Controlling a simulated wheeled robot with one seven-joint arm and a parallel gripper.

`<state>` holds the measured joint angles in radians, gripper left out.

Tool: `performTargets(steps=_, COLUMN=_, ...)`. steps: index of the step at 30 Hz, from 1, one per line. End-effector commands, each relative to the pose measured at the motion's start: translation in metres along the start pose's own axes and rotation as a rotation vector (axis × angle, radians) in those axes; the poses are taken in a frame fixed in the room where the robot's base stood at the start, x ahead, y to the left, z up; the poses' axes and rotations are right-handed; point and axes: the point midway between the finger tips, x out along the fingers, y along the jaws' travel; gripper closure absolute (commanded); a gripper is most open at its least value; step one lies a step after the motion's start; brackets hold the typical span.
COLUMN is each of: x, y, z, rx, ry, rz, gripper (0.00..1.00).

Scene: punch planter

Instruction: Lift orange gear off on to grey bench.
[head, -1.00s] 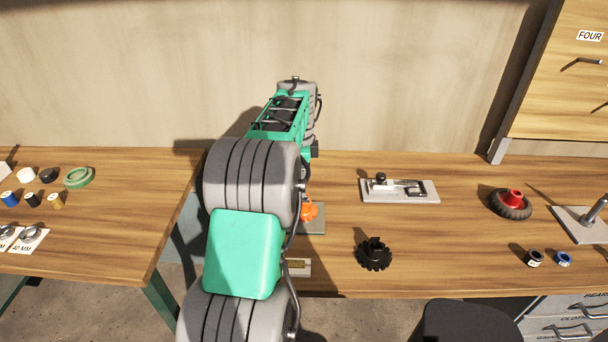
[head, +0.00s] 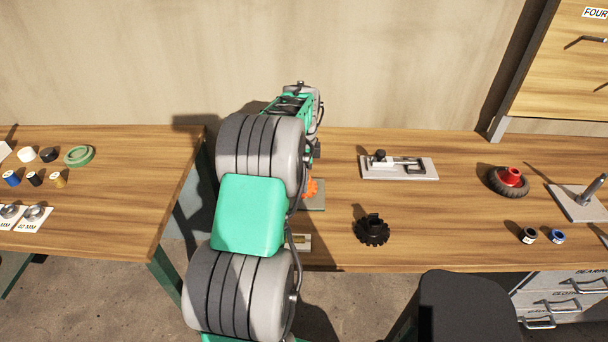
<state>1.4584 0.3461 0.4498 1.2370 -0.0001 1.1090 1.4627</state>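The orange gear (head: 311,188) shows only in part, just right of my arm. It sits at a grey-green plate (head: 316,208) on the wooden bench top. My arm hides the rest of the gear and most of the plate. My gripper is hidden behind my own arm links, so I cannot see its fingers or whether it touches the gear. The bench in view has a wood-brown top (head: 450,225); I cannot pick out a grey bench.
Farther right are a red-hubbed wheel (head: 508,181), small rings (head: 528,235) and a post on a base (head: 592,194). A second table (head: 110,215) stands left across a gap.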

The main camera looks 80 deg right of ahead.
Motion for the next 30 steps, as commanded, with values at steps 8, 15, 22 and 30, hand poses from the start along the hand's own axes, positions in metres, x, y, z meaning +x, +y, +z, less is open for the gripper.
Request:
performTargets(steps=8, x=-0.0003, y=0.0, z=0.0001, rx=0.0, ry=0.0, rz=0.0, gripper=0.68)
performTargets(steps=15, x=-0.0004, y=-0.0001, z=0.0001, rx=0.0, ry=0.0, rz=0.0, gripper=0.88)
performTargets(steps=22, x=-0.0005, y=-0.0001, z=0.0002, rx=-0.001, ry=0.0, rz=0.0, gripper=1.0)
performTargets(steps=30, x=-0.0006, y=-0.0001, z=0.0002, rx=-0.001, ry=0.0, rz=-0.001, gripper=1.0)
